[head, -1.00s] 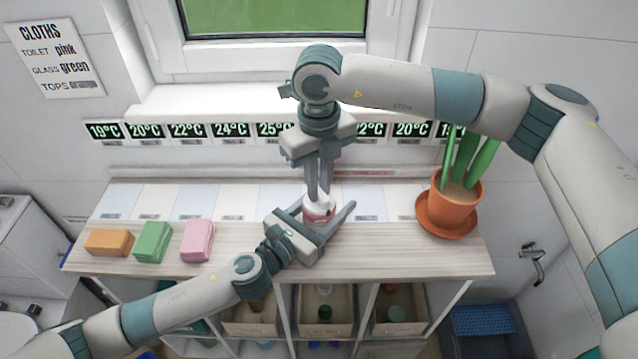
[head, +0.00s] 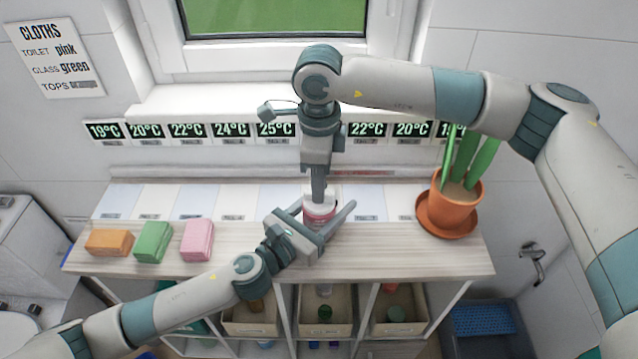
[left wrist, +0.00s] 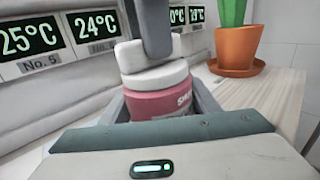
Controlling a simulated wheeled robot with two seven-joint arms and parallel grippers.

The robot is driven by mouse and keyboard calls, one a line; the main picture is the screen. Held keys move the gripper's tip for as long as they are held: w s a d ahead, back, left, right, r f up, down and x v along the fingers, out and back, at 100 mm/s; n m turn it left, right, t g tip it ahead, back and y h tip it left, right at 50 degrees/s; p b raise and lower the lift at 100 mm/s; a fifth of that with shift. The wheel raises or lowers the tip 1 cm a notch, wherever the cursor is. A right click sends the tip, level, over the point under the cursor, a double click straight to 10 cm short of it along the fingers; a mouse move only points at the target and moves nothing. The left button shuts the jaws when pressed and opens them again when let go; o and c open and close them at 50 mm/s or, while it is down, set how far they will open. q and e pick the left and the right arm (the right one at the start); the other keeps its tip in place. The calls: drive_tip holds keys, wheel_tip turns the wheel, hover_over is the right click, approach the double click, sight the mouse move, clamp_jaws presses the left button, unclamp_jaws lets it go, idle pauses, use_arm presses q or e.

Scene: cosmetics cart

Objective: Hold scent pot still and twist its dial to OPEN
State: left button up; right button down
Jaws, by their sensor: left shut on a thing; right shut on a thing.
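The scent pot (head: 321,212) stands on the wooden counter, a pink-red body with a white top. In the left wrist view its pink-red body (left wrist: 160,102) sits between my left fingers, with its white dial (left wrist: 150,70) on top. My left gripper (head: 322,224) is shut on the pot's body from the front. My right gripper (head: 319,192) points straight down from above and is shut on the dial; in the left wrist view its grey finger (left wrist: 153,25) covers part of the dial. The dial's markings are hidden.
Orange (head: 110,242), green (head: 153,241) and pink (head: 197,240) cloths lie at the left of the counter (head: 260,262). A potted plant (head: 455,205) on a saucer stands at the right. Temperature signs (head: 188,130) line the back. Open bins (head: 250,318) sit below.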

drive_tip(key=shift+n, duration=0.6)
drive_tip(key=c, duration=1.7)
unclamp_jaws()
drive_tip(key=shift+r, duration=0.1)
wheel_tip(320, 180, up, 12)
drive_tip(key=shift+f, duration=0.1)
use_arm(q)
drive_tip(key=o, duration=1.4)
